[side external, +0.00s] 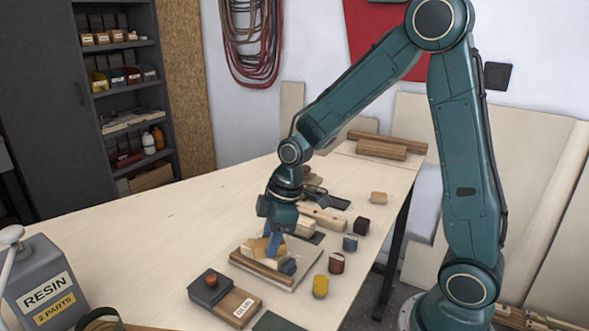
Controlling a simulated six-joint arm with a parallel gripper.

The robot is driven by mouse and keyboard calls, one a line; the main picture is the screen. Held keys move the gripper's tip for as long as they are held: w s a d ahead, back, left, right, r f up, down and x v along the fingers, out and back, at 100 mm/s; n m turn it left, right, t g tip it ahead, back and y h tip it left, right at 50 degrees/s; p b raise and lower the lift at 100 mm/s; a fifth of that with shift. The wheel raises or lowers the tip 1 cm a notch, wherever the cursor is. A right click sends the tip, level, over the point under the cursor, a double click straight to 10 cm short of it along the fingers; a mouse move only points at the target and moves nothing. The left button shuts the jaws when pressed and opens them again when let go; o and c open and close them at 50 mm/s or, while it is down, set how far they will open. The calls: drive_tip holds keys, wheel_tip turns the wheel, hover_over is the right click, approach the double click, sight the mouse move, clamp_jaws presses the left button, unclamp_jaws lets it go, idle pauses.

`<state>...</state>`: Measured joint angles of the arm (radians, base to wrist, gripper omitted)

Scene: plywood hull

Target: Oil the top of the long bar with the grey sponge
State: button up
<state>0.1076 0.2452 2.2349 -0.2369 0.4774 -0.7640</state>
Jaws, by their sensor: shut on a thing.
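A long brown bar (260,272) lies along the front of a pale board (296,284) on the bench. My gripper (272,249) points down over this board, just behind the bar, with its blue fingers shut. It seems to be shut on the grey sponge, which is small and partly hidden by the fingers. A dark grey-blue block (288,267) shows by the right end of the bar, close to the fingertips; I cannot tell whether it is part of what I hold. Contact between the sponge and the bar's top cannot be made out.
Yellow (320,286), red-brown (336,263) and blue (350,242) small pots stand to the right. Wooden blocks (323,217) lie behind. The bench's left middle is clear.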

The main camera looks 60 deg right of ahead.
sight(244, 243)
drive_tip(key=shift+w, duration=3.1)
drive_tip(key=shift+w+r, duration=0.1)
drive_tip(key=shift+r, duration=0.1)
wheel_tip(244, 243, up, 8)
drive_tip(key=shift+f, duration=0.15)
